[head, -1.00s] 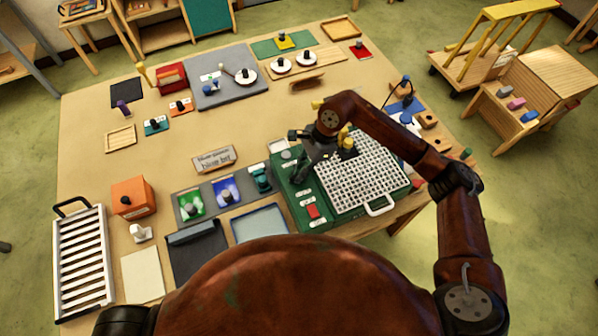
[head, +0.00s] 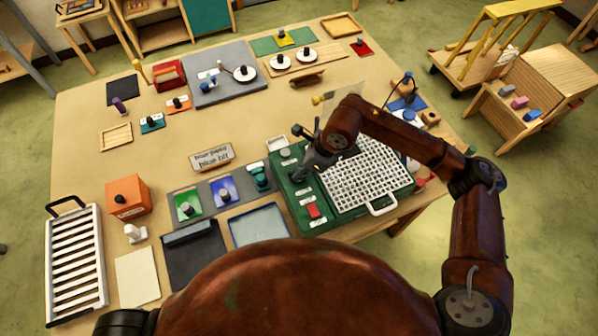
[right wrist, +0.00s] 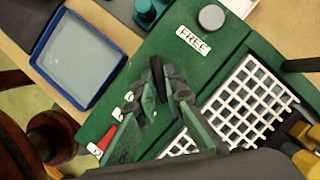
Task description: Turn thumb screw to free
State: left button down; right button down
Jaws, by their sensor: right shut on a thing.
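The green machine base (head: 290,200) with a white grid (head: 365,180) stands at the table's front right. My right gripper (head: 298,172) is low over its left part. In the right wrist view, the right gripper (right wrist: 163,82) is shut on a small dark upright piece, taken as the thumb screw (right wrist: 157,72); the fingers hide most of it. A white label reading FREE (right wrist: 193,40) lies on the green surface just beyond the fingertips, beside a round grey knob (right wrist: 211,17). My left gripper is not in view.
A red switch (head: 313,211) and white labels line the base's left strip. A blue-rimmed tray (head: 258,226) lies left of it, with blue (head: 224,192) and green (head: 187,206) stations behind. The table's middle is mostly clear.

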jog(key=m+t+b, duration=0.1)
jog(key=m, duration=0.1)
jog(key=m+h+b, duration=0.1)
jog(key=m, duration=0.2)
jog(key=shift+s+a+f+m+t, duration=0.1)
jog(key=shift+m+t, duration=0.2)
jog(key=shift+t, duration=0.1)
jog(key=shift+s+m+t+h+b, duration=0.1)
jog(key=shift+m+t+h+b, duration=0.3)
jog(key=shift+m, duration=0.65)
jog(key=shift+m+t+h+b, duration=0.1)
jog(key=shift+m+h+b, duration=0.35)
jog(key=shift+m, duration=0.6)
jog(key=c, duration=2)
grip_release()
jog(key=shift+r, duration=0.2)
jog(key=v, duration=1.1)
jog(key=shift+s+r, duration=0.2)
jog(key=shift+r, duration=0.15)
